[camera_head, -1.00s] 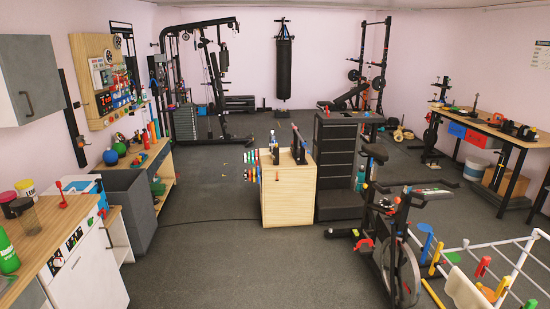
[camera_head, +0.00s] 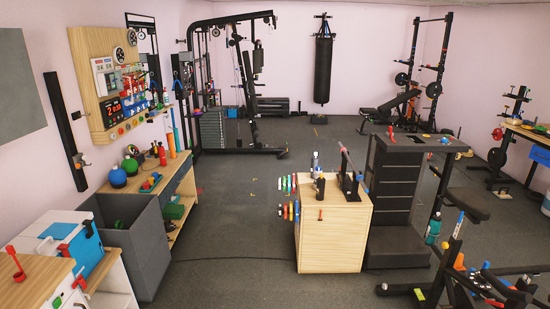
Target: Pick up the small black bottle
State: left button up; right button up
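A small dark item that looks like the black bottle (camera_head: 320,187) stands upright on the front left of the light wooden cabinet's top (camera_head: 334,204), in the middle of the room. It is too small to be sure of its shape. A grey-blue bottle (camera_head: 315,164) stands just behind it. A larger black object (camera_head: 350,182) stands to its right on the same top. Neither of my grippers shows in the head view.
Coloured handles (camera_head: 288,198) stick out from the cabinet's left side. A grey bin (camera_head: 137,245) is on the left. Open floor (camera_head: 230,225) lies between bin and cabinet.

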aim_at(321, 187)
jog(key=i+z, duration=0.1)
jog(key=i, duration=0.35)
jog(key=i+j+z, duration=0.15)
jog(key=i, duration=0.3)
jog(key=i+j+z, duration=0.1)
jog(key=i, duration=0.35)
jog(key=i+j+z, duration=0.1)
jog(key=i, duration=0.35)
jog(key=i+j+z, duration=0.1)
jog(key=i+j, duration=0.15)
jog(key=i, duration=0.2)
jog(key=i+j+z, duration=0.2)
jog(key=i+z, duration=0.25)
jog(key=i+j+z, duration=0.25)
jog(key=z, duration=0.15)
jog(key=i+j+z, duration=0.25)
jog(key=j+z, duration=0.2)
jog(key=i+j+z, duration=0.15)
jog(key=j+z, duration=0.3)
jog(key=j, duration=0.15)
jog(key=i+j, duration=0.1)
jog(key=j, duration=0.15)
jog(key=z, duration=0.05)
